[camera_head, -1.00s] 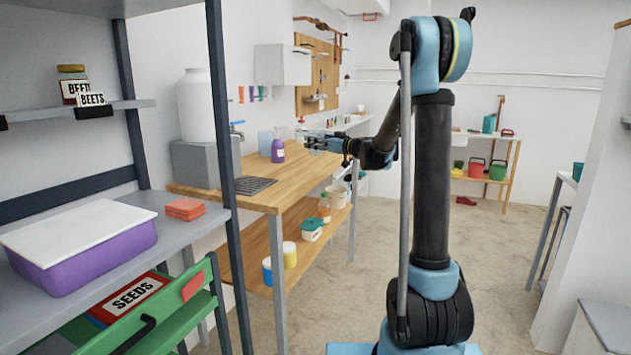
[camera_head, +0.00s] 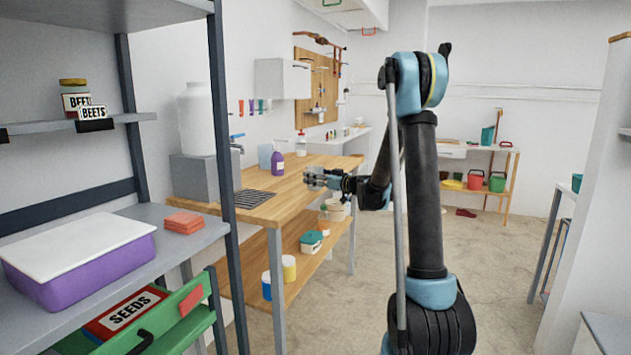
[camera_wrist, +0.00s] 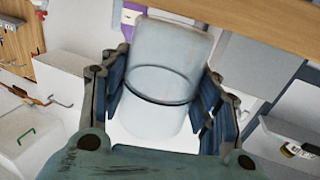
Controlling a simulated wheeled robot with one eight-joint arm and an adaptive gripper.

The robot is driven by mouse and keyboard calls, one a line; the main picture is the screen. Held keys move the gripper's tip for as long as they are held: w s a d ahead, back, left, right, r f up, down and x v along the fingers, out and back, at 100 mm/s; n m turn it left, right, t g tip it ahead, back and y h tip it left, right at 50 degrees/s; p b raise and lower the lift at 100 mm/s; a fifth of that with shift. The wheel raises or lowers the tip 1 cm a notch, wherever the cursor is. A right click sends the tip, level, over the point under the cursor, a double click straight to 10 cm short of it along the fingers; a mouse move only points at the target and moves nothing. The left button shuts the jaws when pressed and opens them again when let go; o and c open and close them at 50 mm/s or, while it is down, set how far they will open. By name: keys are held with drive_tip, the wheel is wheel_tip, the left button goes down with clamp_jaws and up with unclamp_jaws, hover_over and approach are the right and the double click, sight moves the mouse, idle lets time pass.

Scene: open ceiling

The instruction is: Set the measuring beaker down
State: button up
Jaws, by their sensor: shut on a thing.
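My gripper (camera_wrist: 160,95) is shut on the measuring beaker (camera_wrist: 172,60), a clear, whitish cylinder with a dark ring around it. Its fingers lie on both sides of the beaker in the wrist view. In the head view my gripper (camera_head: 322,179) is near the right edge of the wooden counter (camera_head: 275,208). The beaker is small and hard to make out there. I cannot tell whether it touches the counter.
A purple bottle (camera_head: 277,163) and a white pump bottle (camera_head: 301,146) stand toward the counter's back. A drain grate (camera_head: 252,198) lies near the sink tap (camera_head: 237,143). The counter's front middle is clear. Tubs and jars sit on the lower shelf (camera_head: 285,255).

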drive_tip(key=shift+f, duration=0.2)
drive_tip(key=shift+f, duration=0.15)
drive_tip(key=o, duration=0.9)
drive_tip(key=shift+c, duration=0.2)
